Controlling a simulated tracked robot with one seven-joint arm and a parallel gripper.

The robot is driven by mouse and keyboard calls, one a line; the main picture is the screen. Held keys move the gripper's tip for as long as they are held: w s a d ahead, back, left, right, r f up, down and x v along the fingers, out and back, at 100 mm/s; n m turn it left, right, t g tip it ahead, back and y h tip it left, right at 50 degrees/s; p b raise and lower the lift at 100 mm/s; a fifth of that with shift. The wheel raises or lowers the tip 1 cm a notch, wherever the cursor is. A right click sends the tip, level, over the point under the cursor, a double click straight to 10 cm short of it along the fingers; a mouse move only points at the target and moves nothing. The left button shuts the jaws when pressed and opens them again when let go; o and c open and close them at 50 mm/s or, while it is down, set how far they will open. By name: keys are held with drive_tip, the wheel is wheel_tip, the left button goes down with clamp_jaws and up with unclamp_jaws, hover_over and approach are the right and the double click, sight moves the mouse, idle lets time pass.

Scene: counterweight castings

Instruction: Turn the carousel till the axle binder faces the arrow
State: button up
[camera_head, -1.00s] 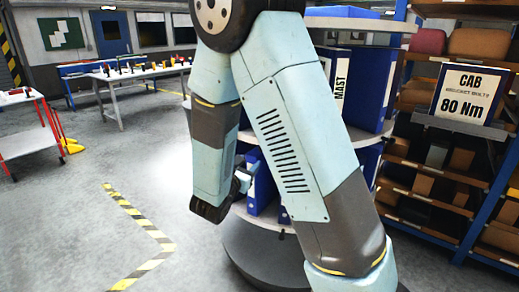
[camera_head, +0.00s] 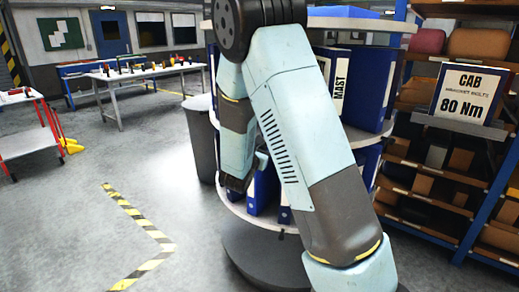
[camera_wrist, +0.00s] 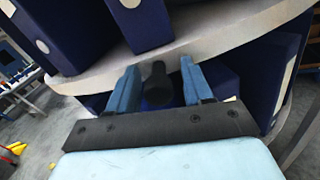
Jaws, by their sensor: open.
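The carousel is a round tiered stand; its lower shelf rim (camera_head: 262,223) shows in the head view. Blue binders stand on its tiers. One upper binder (camera_head: 338,88) reads MAST. I can read no axle label, and no arrow is visible. My gripper (camera_head: 262,160) is at the carousel's left side, partly hidden by my arm. In the wrist view my gripper (camera_wrist: 159,68) is open, just under a pale shelf edge (camera_wrist: 190,45). A dark rounded peg (camera_wrist: 157,88) shows between the fingers, with no clear contact. Binders stand above and behind it.
A grey bin (camera_head: 201,135) stands left of the carousel. A work table (camera_head: 150,75) and a red-framed cart (camera_head: 30,140) are at left. The floor at front left is clear.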

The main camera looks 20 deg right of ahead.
clamp_jaws()
idle(0.5)
